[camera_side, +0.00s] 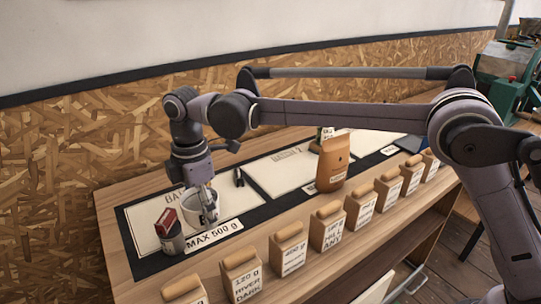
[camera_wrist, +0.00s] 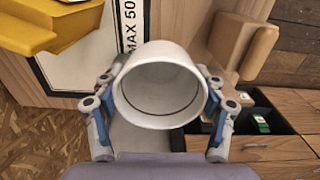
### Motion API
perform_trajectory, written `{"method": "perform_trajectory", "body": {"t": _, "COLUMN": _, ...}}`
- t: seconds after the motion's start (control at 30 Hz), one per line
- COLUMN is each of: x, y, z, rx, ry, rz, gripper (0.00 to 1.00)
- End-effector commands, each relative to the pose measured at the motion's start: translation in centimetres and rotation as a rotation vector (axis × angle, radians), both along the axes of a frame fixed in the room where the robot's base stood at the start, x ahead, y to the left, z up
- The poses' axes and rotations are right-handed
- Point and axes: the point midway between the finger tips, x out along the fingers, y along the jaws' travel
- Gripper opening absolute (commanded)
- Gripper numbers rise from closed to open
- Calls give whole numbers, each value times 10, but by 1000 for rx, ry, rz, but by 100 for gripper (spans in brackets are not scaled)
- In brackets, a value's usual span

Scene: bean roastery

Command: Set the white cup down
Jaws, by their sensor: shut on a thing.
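The white cup (camera_side: 192,207) is in my gripper (camera_side: 208,207) above the left panel of the dark-edged mat (camera_side: 141,268), close behind the "MAX 500 g" label (camera_side: 214,235). In the wrist view the white cup (camera_wrist: 160,118) sits between the two fingers of my gripper (camera_wrist: 160,103), which are shut on its sides. Its open mouth faces the camera and it looks empty. Its underside is hidden, so I cannot tell whether it touches the mat.
A brown bag (camera_side: 333,163) stands farther right on the mat. A row of labelled wooden blocks (camera_side: 289,249) lines the front edge. A small black item (camera_side: 239,177) is behind.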

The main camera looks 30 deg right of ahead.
Motion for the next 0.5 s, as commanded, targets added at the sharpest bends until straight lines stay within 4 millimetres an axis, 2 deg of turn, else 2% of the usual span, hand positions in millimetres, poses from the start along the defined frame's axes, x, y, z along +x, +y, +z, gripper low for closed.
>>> {"method": "perform_trajectory", "body": {"t": 0.03, "x": -1, "y": 12, "z": 0, "rx": -1, "ry": 0, "rz": -11, "gripper": 31}}
{"method": "perform_trajectory", "body": {"t": 0.27, "x": -5, "y": 42, "z": -8, "rx": 0, "ry": 0, "rz": -42, "gripper": 31}}
{"method": "perform_trajectory", "body": {"t": 0.5, "x": -16, "y": 86, "z": -35, "rx": 0, "ry": 0, "rz": -41, "gripper": 31}}
